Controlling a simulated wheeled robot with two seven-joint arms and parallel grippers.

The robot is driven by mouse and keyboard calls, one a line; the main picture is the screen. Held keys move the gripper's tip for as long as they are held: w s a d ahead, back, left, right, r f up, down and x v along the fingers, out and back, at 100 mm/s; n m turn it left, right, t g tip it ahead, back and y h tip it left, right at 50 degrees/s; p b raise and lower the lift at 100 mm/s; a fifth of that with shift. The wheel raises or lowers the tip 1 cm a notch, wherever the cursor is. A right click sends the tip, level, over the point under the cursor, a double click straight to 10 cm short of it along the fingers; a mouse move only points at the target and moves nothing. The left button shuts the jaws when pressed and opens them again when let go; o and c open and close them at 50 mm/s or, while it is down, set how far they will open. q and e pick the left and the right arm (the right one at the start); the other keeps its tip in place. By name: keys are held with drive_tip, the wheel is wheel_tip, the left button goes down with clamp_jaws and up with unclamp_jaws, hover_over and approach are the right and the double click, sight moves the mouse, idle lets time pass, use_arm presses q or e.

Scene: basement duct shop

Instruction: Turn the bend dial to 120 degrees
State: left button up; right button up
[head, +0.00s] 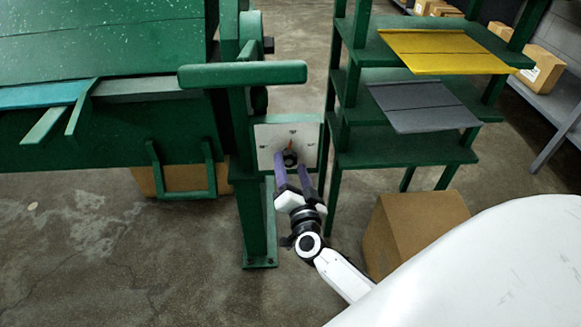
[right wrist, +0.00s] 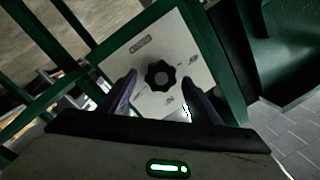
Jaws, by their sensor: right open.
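The bend dial is a black lobed knob (right wrist: 161,75) on a white square plate (right wrist: 140,44), which is fixed to the green machine. In the head view the plate (head: 266,136) faces me, and the dark knob (head: 290,158) shows with a small orange mark above it, near the top label. The labels are too small to read. My right gripper (head: 292,164) is open in front of the plate. In the right wrist view its purple fingers (right wrist: 163,88) stand on either side of the knob, apart from it. My left gripper is not in view.
A green bar (head: 242,74) juts out above the plate. A green shelf rack (head: 400,148) with yellow and grey sheets stands close on the right. A cardboard box (head: 415,228) sits on the floor near my right arm. The floor at lower left is clear.

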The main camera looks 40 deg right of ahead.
drive_tip(key=shift+w+d, duration=0.25)
drive_tip(key=shift+w, duration=0.25)
drive_tip(key=c, duration=1.1)
drive_tip(key=shift+o, duration=0.2)
